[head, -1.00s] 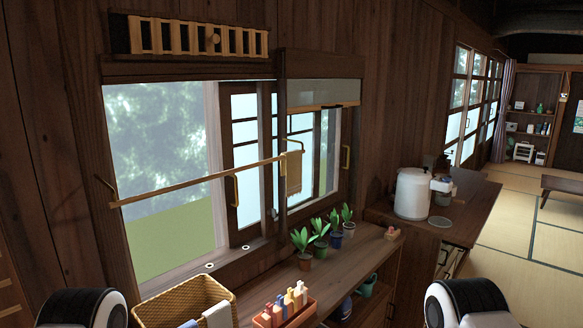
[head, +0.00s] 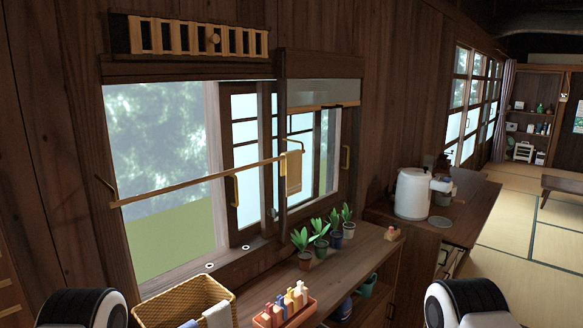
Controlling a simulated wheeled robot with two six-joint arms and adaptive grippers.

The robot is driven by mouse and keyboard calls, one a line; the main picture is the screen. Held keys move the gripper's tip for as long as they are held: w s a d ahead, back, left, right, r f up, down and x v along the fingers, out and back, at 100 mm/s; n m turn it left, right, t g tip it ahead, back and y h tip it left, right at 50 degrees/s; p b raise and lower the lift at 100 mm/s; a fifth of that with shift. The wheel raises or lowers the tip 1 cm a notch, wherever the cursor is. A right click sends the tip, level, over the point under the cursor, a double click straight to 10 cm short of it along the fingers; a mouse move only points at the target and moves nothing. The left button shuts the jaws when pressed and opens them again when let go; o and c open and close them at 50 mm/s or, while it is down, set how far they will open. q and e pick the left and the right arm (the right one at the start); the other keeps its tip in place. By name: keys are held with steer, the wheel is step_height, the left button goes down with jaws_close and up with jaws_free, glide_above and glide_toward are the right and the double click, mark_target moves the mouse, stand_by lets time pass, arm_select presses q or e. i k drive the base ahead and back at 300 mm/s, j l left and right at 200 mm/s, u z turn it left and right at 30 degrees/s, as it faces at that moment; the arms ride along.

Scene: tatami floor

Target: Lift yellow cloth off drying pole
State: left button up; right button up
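The yellow cloth (head: 293,172) hangs folded over the right end of the thin drying pole (head: 200,181). The pole runs across the front of the window, from a bracket at the left to one near the cloth. Neither of my grippers is in the head view. Only rounded black and white parts of my arms show at the bottom left and bottom right, well below and apart from the cloth.
A wooden counter (head: 335,265) under the window holds several potted plants (head: 320,231), an orange tray (head: 286,312) of small bottles and a wicker basket (head: 183,298) with cloths. A white rice cooker or pot (head: 411,193) stands farther right. Tatami floor (head: 515,240) is open at right.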

mark_target(292, 166)
steer(key=i+l, duration=0.35)
steer(key=i+l+u, duration=0.2)
steer(key=l+u, duration=0.25)
steer(key=i+l+u, duration=0.15)
steer(key=u, duration=0.25)
steer(key=l+u, duration=0.45)
steer(key=i+l, duration=0.05)
steer(key=l, duration=0.05)
